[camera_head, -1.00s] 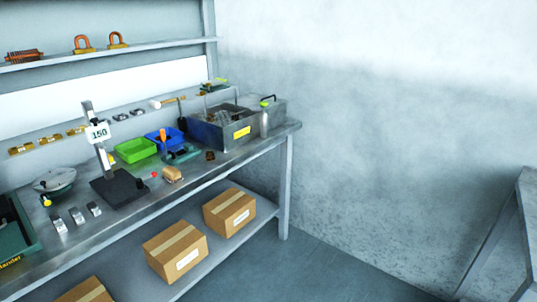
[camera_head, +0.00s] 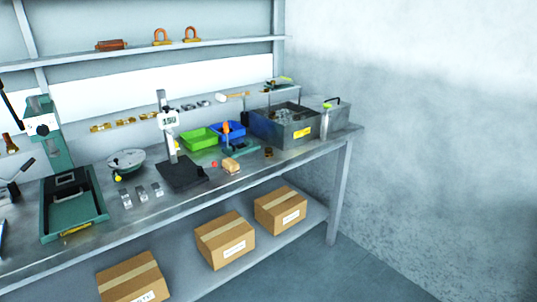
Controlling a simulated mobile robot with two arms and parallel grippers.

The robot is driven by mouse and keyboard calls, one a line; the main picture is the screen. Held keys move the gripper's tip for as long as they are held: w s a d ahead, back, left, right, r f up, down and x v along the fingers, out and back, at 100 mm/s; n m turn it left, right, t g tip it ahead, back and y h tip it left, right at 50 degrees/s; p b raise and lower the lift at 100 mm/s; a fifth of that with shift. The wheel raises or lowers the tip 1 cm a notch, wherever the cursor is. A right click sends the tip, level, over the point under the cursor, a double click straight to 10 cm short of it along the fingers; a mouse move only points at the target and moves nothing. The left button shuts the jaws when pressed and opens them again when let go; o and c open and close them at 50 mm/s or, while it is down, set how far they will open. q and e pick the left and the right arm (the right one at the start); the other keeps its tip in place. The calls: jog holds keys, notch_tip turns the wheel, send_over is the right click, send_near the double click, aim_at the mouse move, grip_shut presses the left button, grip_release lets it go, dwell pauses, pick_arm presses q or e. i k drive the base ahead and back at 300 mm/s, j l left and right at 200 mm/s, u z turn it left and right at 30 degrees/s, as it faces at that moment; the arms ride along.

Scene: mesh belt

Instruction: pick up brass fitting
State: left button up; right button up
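Several small brass-coloured pieces (camera_head: 125,122) sit in a row along the back of the workbench. A small dark brownish-brass piece (camera_head: 268,152) stands alone on the bench top in front of the grey metal bin. It is too small to tell which of these is the brass fitting. Neither of my grippers shows in the head view.
A green machine (camera_head: 72,205) stands left. Cardboard boxes (camera_head: 225,240) fill the lower shelf. Floor at right is clear.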

aim_at(267, 153)
jog(key=i+l+u, duration=0.1)
jog(key=u, duration=0.3)
jog(key=i+l+u, duration=0.2)
jog(key=u, duration=0.25)
jog(key=i, duration=0.1)
